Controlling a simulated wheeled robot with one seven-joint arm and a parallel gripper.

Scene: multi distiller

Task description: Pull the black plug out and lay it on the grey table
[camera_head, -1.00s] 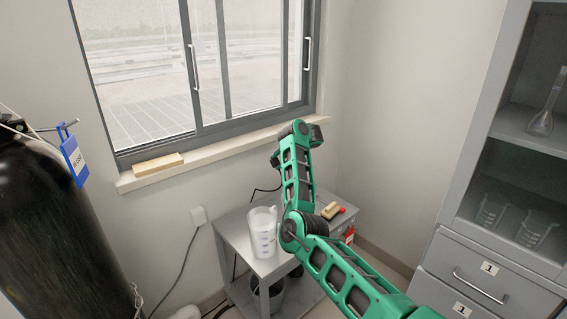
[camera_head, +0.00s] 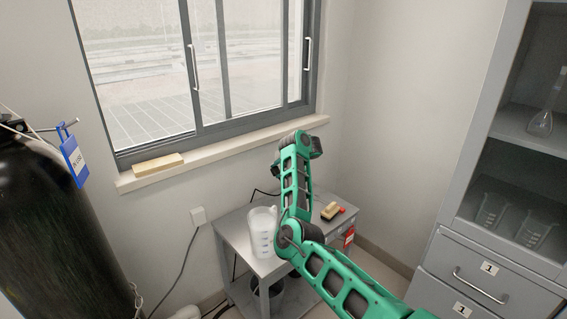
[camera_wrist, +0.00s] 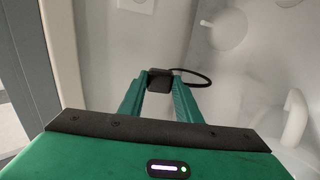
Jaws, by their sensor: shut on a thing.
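My gripper (camera_wrist: 160,92) is shut on the black plug (camera_wrist: 160,77), which sits between its fingertips in the wrist view. A black cable (camera_wrist: 208,78) loops off the plug's right side. In the head view my arm hides the plug and the fingers, and a bit of black cable (camera_head: 262,192) shows left of the arm. The grey table (camera_head: 234,228) stands below, in the corner under the window.
A white jug (camera_head: 262,234) stands on the table's left part. A white wall outlet (camera_head: 198,216) is left of the table. A black gas cylinder (camera_head: 60,220) stands far left, a cabinet (camera_head: 490,240) right.

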